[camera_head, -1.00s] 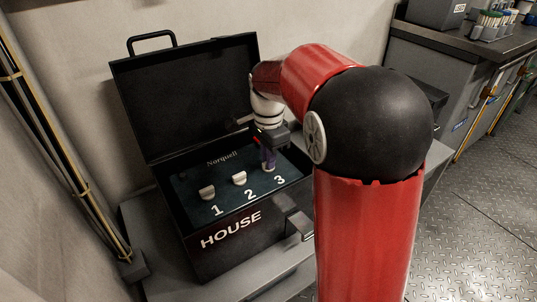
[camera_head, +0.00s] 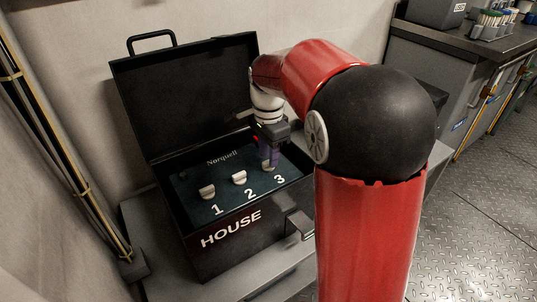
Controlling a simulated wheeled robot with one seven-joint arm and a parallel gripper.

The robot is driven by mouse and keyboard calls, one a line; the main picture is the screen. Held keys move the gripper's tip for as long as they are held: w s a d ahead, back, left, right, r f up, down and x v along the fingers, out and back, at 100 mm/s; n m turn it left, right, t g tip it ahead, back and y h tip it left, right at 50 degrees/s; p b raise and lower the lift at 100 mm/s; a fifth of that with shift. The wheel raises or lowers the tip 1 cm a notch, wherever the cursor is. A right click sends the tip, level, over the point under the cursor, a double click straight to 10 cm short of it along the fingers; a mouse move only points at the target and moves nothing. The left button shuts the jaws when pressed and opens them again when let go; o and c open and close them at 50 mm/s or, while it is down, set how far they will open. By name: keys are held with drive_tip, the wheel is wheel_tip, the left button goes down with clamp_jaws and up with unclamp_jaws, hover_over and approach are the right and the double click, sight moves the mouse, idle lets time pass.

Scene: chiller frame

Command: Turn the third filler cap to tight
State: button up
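An open black case (camera_head: 226,243) marked "HOUSE" stands on a grey surface with its lid raised at the back. Its dark panel (camera_head: 222,176) reads "Norquell" and carries positions numbered 1, 2 and 3. The first cap (camera_head: 207,192) and the second cap (camera_head: 239,178) are light-coloured and in plain sight. My gripper (camera_head: 269,165) points down at the third position, just behind the numeral 3. Its fingers cover the third cap, so its turn cannot be read. Whether the fingers are closed on it is too small to tell.
The raised lid (camera_head: 190,95) stands behind my gripper. A latch (camera_head: 299,224) juts from the case's front right. Conduits (camera_head: 75,140) run down the left wall. A workbench (camera_head: 425,65) with racks stands at the back right. Patterned metal floor is open at right.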

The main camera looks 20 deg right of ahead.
wheel_tip(320, 180, up, 6)
drive_tip(key=shift+r+p, duration=0.15)
drive_tip(key=shift+p, duration=0.2)
drive_tip(key=shift+r, duration=0.15)
